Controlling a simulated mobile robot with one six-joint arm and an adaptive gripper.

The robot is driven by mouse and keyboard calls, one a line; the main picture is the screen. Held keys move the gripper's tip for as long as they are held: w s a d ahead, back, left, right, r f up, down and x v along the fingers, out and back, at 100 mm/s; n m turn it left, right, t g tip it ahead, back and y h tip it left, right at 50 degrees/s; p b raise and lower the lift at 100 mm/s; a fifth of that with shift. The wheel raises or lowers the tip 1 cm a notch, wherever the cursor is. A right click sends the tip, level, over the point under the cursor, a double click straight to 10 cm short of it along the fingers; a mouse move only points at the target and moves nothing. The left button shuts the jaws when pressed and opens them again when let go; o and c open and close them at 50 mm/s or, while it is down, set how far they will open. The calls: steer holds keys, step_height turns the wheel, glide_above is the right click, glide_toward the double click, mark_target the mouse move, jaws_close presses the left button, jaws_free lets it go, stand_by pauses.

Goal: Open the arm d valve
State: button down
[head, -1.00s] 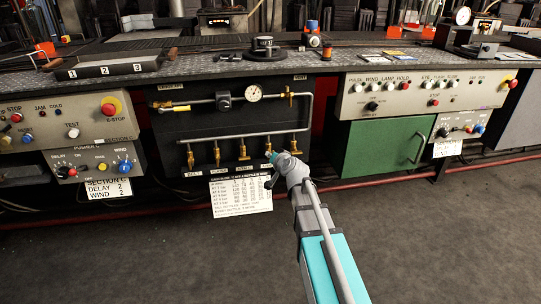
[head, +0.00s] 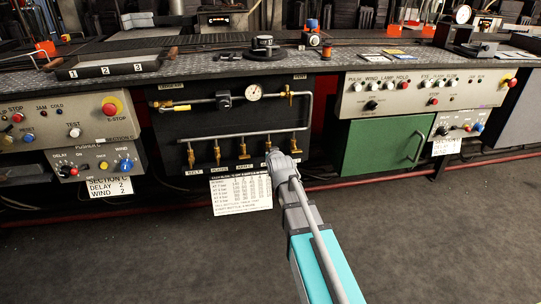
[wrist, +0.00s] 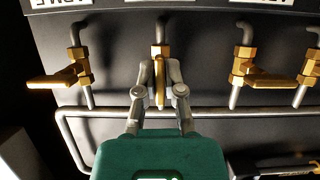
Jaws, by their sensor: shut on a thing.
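My gripper (wrist: 160,82) is at the middle valve in the wrist view, with its two grey fingers shut on that valve's brass lever (wrist: 160,92). From its place beside the valve labelled ARM E (wrist: 72,68), which stands to the left in this upside-down view, I take it as the arm D valve. Its lever lies narrow between the fingers, while the ARM E lever points sideways. In the head view my wrist (head: 282,162) is at the lower right of the black valve panel (head: 170,130) and hides the fingertips and the held lever.
Another brass valve (wrist: 243,65) is close on the right in the wrist view, its lever sideways. A grey pipe (wrist: 230,116) runs across the panel beside my gripper. A printed card (head: 240,192) hangs below the panel. A green cabinet (head: 390,145) stands right; the floor in front is clear.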

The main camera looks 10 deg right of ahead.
steer(key=shift+n, duration=0.3)
steer(key=c, duration=0.8)
jaws_free()
steer(key=shift+o, duration=0.2)
steer(key=shift+m, duration=0.5)
